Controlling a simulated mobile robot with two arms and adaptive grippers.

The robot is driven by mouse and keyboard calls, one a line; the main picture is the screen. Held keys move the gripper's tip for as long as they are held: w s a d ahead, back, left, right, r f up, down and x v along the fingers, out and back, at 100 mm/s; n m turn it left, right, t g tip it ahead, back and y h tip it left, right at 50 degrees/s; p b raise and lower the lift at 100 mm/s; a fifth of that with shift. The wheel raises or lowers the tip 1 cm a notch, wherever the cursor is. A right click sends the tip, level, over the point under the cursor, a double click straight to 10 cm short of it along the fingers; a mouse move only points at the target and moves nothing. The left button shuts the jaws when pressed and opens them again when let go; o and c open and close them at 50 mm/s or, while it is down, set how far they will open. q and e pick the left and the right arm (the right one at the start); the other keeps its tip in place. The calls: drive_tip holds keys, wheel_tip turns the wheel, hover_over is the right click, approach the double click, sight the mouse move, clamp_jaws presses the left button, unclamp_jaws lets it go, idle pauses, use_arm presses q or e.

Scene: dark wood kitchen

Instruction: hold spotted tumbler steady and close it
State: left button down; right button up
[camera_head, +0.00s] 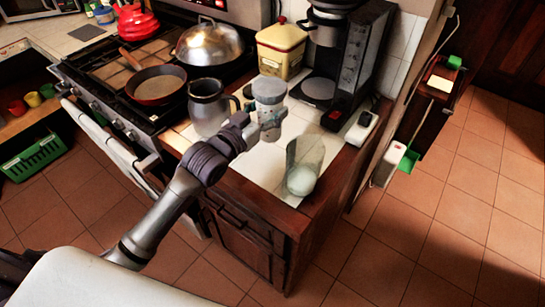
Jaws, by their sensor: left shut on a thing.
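A pale tumbler (269,99) with a speckled lower body and a grey upper part stands upright near the middle of the tiled counter. My left gripper (264,129) reaches in from the lower left and is shut on the lower part of the tumbler. The fingers cover part of its lower side. I cannot tell whether the grey upper part is a separate lid or how it sits. My right gripper is not in view.
A grey pitcher (207,107) stands close left of the tumbler. A clear glass (305,167) stands at the counter's front right. A black coffee maker (349,65) and a yellow canister (281,50) stand behind. The stove with a pan (156,86) is at left.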

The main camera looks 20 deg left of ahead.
sight(263, 134)
use_arm(q)
drive_tip(key=shift+w+f, duration=0.15)
drive_tip(key=shift+f, duration=0.5)
wheel_tip(263, 134, down, 4)
drive_tip(key=shift+f, duration=0.1)
drive_tip(key=shift+f+p, duration=0.3)
drive_tip(key=shift+d+f, duration=0.1)
drive_tip(key=shift+f, duration=0.1)
wheel_tip(263, 134, down, 3)
drive_tip(key=shift+f, duration=0.25)
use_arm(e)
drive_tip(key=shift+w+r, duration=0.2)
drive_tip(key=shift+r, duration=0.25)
